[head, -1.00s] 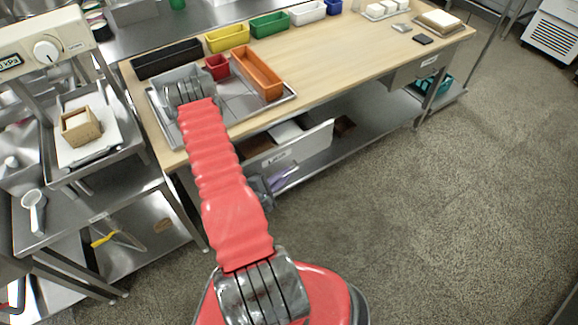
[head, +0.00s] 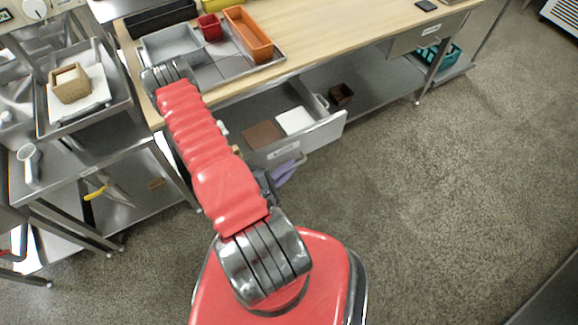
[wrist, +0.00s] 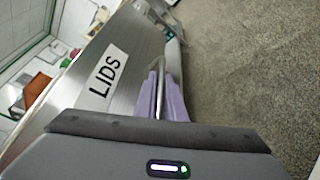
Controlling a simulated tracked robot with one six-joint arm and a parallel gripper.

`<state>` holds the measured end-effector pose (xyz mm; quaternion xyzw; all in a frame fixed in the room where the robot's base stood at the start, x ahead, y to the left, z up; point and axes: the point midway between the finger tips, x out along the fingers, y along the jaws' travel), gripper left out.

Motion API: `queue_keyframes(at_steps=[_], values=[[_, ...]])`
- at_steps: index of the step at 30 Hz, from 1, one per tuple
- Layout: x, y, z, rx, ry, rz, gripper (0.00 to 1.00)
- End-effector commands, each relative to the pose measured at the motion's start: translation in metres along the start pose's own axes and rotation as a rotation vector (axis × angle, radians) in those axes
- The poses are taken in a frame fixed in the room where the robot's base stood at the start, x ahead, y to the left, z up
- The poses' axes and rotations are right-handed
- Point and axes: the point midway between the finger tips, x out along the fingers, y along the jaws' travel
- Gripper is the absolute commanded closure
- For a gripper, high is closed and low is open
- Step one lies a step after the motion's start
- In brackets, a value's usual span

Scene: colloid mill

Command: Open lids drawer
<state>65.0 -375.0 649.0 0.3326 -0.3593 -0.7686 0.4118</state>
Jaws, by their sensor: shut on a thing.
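The lids drawer (head: 325,133) stands open under the wooden-topped bench in the head view. A brown square piece (head: 262,135) and a white square piece (head: 295,120) lie inside it. In the wrist view the steel drawer front (wrist: 125,50) carries a label reading LIDS (wrist: 103,78). My gripper's lilac fingers (wrist: 163,98) are shut on the drawer's bar handle (wrist: 160,74), in front of the drawer face. In the head view my gripper (head: 285,172) shows just below the drawer front, partly hidden by my red arm.
A tray (head: 225,72) with an orange bin (head: 248,35), a red bin (head: 210,27) and a grey bin (head: 172,45) stands on the bench above. A second, shut drawer (head: 425,38) is at the right. A steel trolley stands left. Floor (head: 440,200) to the right is clear.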

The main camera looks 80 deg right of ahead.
Motion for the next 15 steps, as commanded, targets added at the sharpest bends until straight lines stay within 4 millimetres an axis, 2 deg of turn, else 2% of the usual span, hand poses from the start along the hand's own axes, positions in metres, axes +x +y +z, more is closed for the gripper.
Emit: queue_keyframes(at_steps=[4, 5, 7, 15], values=[[0.0021, -0.0028, 0.0031, 0.0, -0.01, -0.009, 1.0], [0.0023, -0.0029, 0.0035, 0.0, -0.011, -0.009, 0.89], [0.0024, -0.003, 0.0039, 0.001, -0.012, -0.01, 0.84], [0.0022, -0.0025, 0.0044, 0.002, -0.014, -0.009, 0.83]])
